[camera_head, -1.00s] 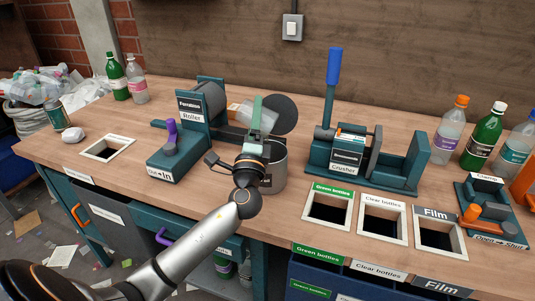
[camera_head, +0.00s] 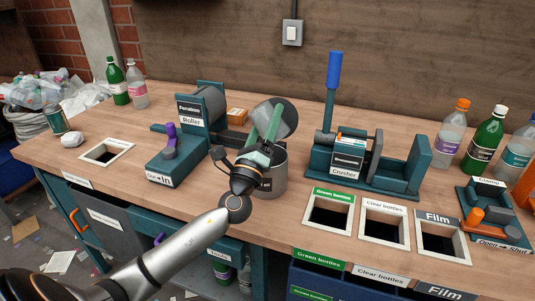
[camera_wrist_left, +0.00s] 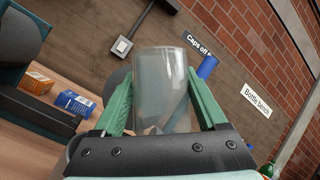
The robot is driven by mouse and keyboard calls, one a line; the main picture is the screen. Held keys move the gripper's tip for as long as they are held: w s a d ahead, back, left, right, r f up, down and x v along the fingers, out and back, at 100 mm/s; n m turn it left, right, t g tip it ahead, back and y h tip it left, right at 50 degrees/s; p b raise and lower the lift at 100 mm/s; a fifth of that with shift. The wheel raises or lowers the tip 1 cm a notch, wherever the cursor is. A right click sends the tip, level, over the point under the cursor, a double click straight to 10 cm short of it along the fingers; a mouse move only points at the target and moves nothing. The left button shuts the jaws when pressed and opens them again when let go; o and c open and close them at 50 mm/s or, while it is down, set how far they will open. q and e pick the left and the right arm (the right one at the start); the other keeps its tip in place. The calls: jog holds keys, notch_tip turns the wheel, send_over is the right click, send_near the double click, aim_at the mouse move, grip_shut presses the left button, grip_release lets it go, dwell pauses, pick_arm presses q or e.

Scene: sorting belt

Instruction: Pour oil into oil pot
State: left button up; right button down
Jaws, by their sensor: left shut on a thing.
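My left gripper (camera_head: 262,138) has green fingers and is shut on a clear, glass-like cup (camera_head: 287,118). In the left wrist view the cup (camera_wrist_left: 162,88) stands between the two fingers (camera_wrist_left: 160,105); any oil inside is hard to make out. The gripper holds the cup tilted above a grey metal pot (camera_head: 274,182) on the bench. My gripper and wrist cover part of the pot and its label, and its inside is hidden. No stream of liquid is visible. My right gripper is not in view.
The roller machine (camera_head: 196,112) stands left of the pot and the crusher (camera_head: 347,165) with its blue lever right of it. Labelled openings (camera_head: 329,213) lie at the front right. Bottles (camera_head: 484,138) stand at the right. A wall switch (camera_head: 292,33) is behind.

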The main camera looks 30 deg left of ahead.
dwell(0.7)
pick_arm(q)
jog(key=n+y, duration=0.1)
jog(key=a+n+y, duration=0.1)
jog(key=n, duration=0.1)
jog(key=n+g+y, duration=0.1)
jog(key=n, duration=0.1)
jog(key=shift+s+a, duration=0.15)
jog(key=shift+a, duration=0.1)
jog(key=shift+s+a+f+n+g+y, duration=0.15)
jog(key=shift+a+n+g+y, duration=0.15)
jog(key=shift+n, duration=0.6)
